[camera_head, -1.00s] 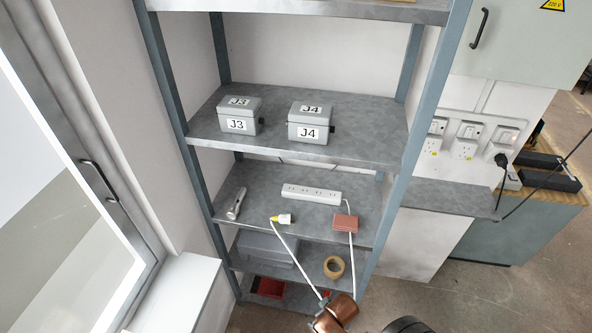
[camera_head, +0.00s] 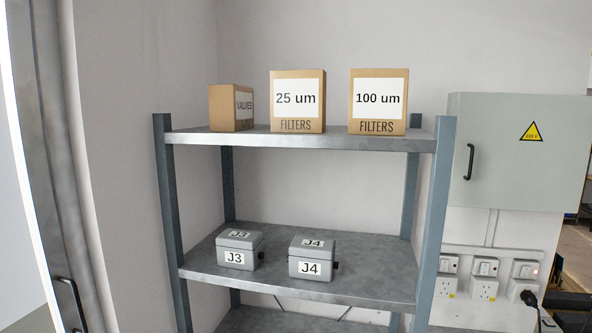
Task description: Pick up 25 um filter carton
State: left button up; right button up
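The 25 um filter carton (camera_head: 298,114) is a brown cardboard box with a white label reading "25 um" and "FILTERS" below it. It stands upright on the top shelf (camera_head: 350,141) of the metal rack, near the middle. A similar 100 um filter carton (camera_head: 378,113) stands to its right, with a gap between them. A smaller valves carton (camera_head: 228,112) stands to its left, turned at an angle. Neither of my grippers shows in the head view now.
Grey boxes J3 (camera_head: 240,250) and J4 (camera_head: 313,259) sit on the shelf below. Rack posts (camera_head: 170,220) stand at both sides. A grey electrical cabinet (camera_head: 520,160) and wall sockets (camera_head: 485,288) are on the right. A door handle (camera_head: 71,303) is at lower left.

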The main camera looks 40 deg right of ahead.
aim_at(298, 97)
jog(key=u, duration=0.95)
jog(key=k, duration=0.15)
jog(key=z, duration=2)
jog(key=i, duration=0.7)
jog(key=z, duration=0.15)
